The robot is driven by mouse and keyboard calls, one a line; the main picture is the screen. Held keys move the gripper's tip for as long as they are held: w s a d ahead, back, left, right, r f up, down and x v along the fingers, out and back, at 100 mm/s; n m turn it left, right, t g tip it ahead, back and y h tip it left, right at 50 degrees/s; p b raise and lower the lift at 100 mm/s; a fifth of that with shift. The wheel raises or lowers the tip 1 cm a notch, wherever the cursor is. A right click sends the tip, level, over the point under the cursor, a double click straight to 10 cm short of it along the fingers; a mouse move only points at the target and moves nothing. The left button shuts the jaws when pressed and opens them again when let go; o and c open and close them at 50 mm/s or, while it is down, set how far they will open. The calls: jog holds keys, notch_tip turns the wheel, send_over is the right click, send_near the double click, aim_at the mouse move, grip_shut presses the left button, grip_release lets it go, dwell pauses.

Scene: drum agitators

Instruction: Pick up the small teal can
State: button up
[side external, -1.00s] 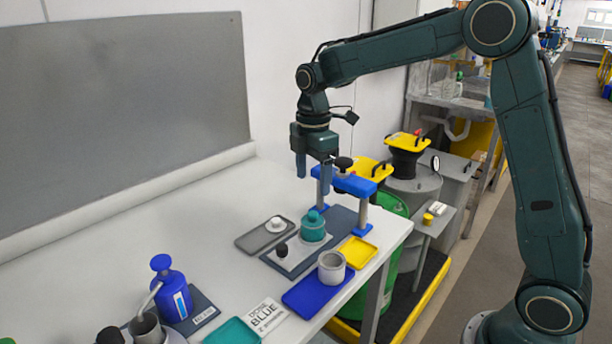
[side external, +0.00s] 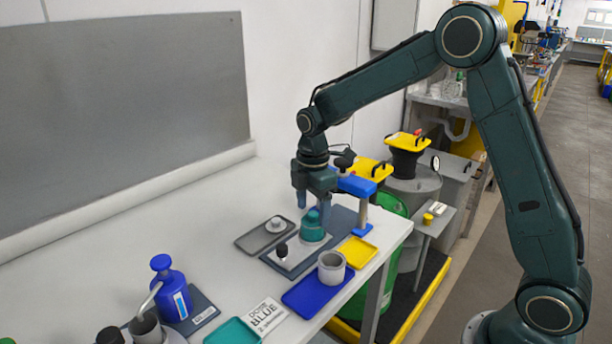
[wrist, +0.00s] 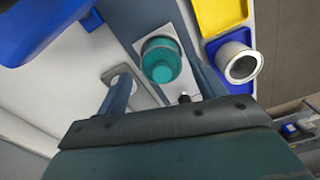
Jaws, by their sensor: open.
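The small teal can (side external: 312,228) stands upright on a light plate over a dark grey mat (side external: 344,217), under the blue frame. In the wrist view the teal can (wrist: 160,62) shows from above, between and a little beyond my two fingers. My gripper (side external: 314,203) is open and points down, with its fingertips around the height of the can's top. The fingers are spread to either side in the wrist view (wrist: 165,92). They do not appear to be closed on the can, and whether either touches it cannot be told.
A blue frame (side external: 354,186) stands close behind my gripper. A grey cup (side external: 332,267) sits on a blue tray (side external: 305,297). A yellow tray (side external: 357,251) and a grey tray (side external: 250,239) flank the can. A black knob (side external: 282,249) stands in front of it.

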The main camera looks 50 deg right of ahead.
aim_at(313, 229)
jog(key=shift+s+f, duration=0.1)
jog(key=shift+f, duration=2.15)
jog(key=c, duration=0.9)
